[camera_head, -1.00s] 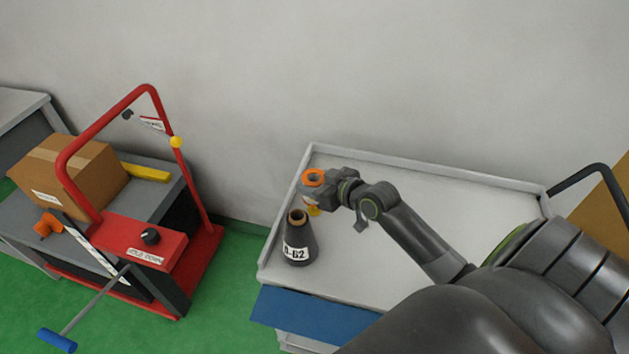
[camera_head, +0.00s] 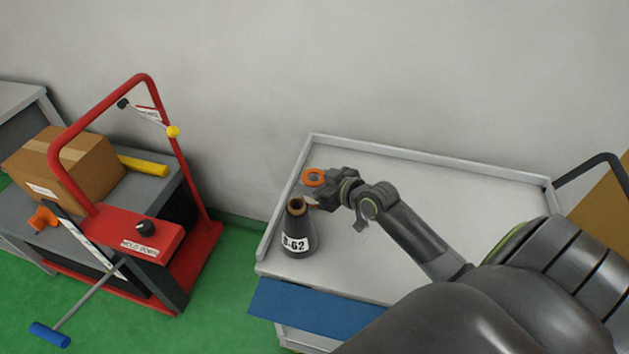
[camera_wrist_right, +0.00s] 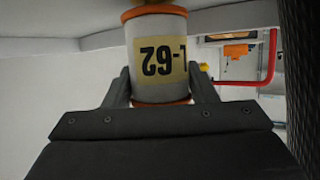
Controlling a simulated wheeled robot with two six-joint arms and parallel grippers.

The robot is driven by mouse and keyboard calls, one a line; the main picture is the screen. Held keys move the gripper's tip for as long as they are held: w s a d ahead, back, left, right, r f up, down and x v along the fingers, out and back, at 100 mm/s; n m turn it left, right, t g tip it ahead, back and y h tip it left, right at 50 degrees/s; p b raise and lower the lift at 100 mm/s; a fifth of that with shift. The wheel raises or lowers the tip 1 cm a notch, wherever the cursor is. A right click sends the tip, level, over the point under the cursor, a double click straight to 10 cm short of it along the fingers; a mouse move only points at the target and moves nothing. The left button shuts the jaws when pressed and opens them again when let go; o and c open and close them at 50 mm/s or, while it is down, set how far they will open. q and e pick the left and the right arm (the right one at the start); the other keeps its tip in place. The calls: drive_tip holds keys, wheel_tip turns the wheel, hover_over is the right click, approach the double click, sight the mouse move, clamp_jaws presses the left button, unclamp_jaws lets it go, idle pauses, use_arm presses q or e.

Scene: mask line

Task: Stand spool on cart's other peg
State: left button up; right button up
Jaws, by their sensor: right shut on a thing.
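A small pale spool with orange rims (camera_head: 313,177) is in my right gripper (camera_head: 318,190). In the right wrist view the spool (camera_wrist_right: 160,60) sits between the two fingers, with a tan label that looks upside down. The dark cone stands upright on the cart. A tan piece (camera_wrist_right: 152,3) shows at the spool's far end in the wrist view. No bare peg is clearly visible. My left gripper is out of view.
A red-framed machine (camera_head: 150,240) with a cardboard box (camera_head: 65,165) and blue-handled lever (camera_head: 50,335) stands left. The cart has a raised rim and a blue front panel (camera_head: 315,310). Its deck is clear behind my right arm.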

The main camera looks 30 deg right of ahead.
drive_tip(key=shift+f+b, duration=0.35)
drive_tip(key=shift+f, duration=0.1)
idle(0.3)
drive_tip(key=o, duration=1.1)
drive_tip(key=shift+o, duration=0.2)
drive_tip(key=p+v, duration=0.3)
drive_tip(key=v, duration=1.4)
drive_tip(key=shift+s, duration=0.25)
drive_tip(key=shift+f, duration=0.1)
